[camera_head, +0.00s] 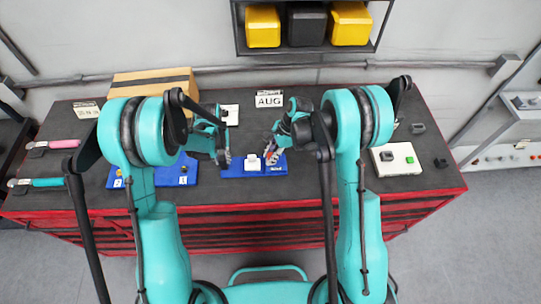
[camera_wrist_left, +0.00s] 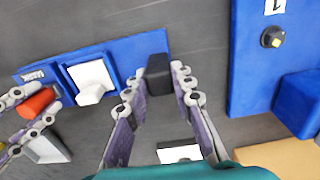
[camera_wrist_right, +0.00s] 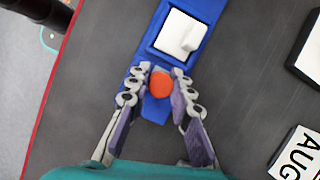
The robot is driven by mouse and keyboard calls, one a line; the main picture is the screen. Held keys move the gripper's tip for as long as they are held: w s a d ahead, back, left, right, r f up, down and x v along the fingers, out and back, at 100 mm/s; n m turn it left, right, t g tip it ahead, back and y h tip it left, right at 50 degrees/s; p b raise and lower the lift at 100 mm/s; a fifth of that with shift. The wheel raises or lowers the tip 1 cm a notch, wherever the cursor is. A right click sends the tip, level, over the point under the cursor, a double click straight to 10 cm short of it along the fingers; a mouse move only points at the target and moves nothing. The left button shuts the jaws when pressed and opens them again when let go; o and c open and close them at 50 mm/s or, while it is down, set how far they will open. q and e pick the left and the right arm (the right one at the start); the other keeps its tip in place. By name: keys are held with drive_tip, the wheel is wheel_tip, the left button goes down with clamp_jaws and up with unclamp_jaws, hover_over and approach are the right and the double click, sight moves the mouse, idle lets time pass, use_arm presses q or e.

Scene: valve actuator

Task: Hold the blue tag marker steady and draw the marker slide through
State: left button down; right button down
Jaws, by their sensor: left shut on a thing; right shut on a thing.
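The blue tag marker (camera_head: 233,172) lies on the dark bench top, between my two arms in the head view. It has a white block with a raised tab (camera_wrist_left: 92,80) in its middle, which also shows in the right wrist view (camera_wrist_right: 183,36). My left gripper (camera_head: 223,161) is shut on the black block (camera_wrist_left: 158,73) at one end of the marker. My right gripper (camera_head: 271,155) is shut on the orange-red knob (camera_wrist_right: 160,84) at the other end. The knob also shows between the right fingers in the left wrist view (camera_wrist_left: 38,103).
A blue panel (camera_wrist_left: 255,95) with numbered labels lies to the left of the marker. A cardboard box (camera_head: 150,82) and an AUG card (camera_head: 269,100) stand behind. A white box (camera_head: 397,160) with a green button lies at right. Pink (camera_head: 62,144) and teal-handled (camera_head: 47,183) tools lie far left.

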drive_tip(key=d, duration=0.4)
drive_tip(key=c, duration=1.3)
unclamp_jaws()
drive_tip(key=shift+c, duration=0.2)
drive_tip(key=shift+r, duration=0.1)
drive_tip(key=v, duration=1.1)
drive_tip(key=shift+r, duration=0.4)
drive_tip(key=shift+d, duration=0.15)
use_arm(q)
drive_tip(key=c, duration=1.2)
unclamp_jaws()
